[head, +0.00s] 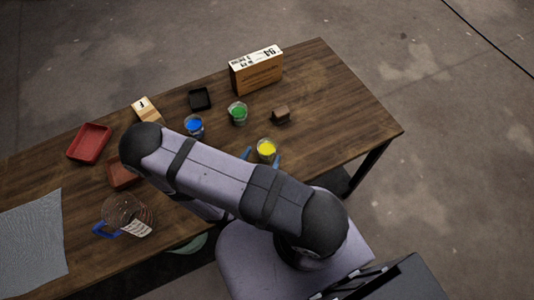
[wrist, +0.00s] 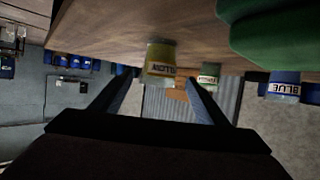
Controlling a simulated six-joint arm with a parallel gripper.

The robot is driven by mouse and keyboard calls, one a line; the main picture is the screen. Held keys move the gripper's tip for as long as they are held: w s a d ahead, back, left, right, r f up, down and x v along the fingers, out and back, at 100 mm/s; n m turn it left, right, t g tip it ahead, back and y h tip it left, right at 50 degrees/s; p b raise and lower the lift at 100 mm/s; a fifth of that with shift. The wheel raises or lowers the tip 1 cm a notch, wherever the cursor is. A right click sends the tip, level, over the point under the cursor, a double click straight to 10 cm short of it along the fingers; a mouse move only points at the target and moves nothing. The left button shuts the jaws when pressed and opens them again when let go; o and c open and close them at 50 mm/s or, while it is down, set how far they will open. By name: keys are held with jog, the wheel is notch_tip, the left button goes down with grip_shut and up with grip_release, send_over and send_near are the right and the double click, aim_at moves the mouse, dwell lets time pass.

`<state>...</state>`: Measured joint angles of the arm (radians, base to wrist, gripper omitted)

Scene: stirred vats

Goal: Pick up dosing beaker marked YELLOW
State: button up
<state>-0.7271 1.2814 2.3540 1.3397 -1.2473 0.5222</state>
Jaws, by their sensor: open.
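The beaker marked YELLOW (head: 266,150) stands on the table near its front edge, filled with yellow. In the wrist view the same beaker (wrist: 160,62) appears upside down, with its label facing me. My gripper (wrist: 157,80) is open and empty. Its two blue fingers point at the beaker, one to each side of it in that picture. In the head view the blue fingertips show left and right of the beaker, low on its near side. I see no finger touching it. My arm hides part of the table in the head view.
Green (head: 238,113) and blue (head: 194,126) beakers stand farther back. A small brown block (head: 281,115), a box (head: 257,72), a black tray (head: 199,99), a red tray (head: 89,142) and a jug (head: 122,213) are also on the table. The right end is clear.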

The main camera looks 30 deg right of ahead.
aim_at(267, 149)
jog(key=shift+b+x, duration=0.75)
jog(key=shift+x, duration=1.35)
jog(key=shift+w+d+f, duration=0.15)
jog(key=shift+w+d, duration=0.15)
jog(key=shift+d, duration=0.15)
jog(key=c, duration=1.2)
jog(key=shift+r+p, duration=0.65)
jog(key=shift+r, duration=4.4)
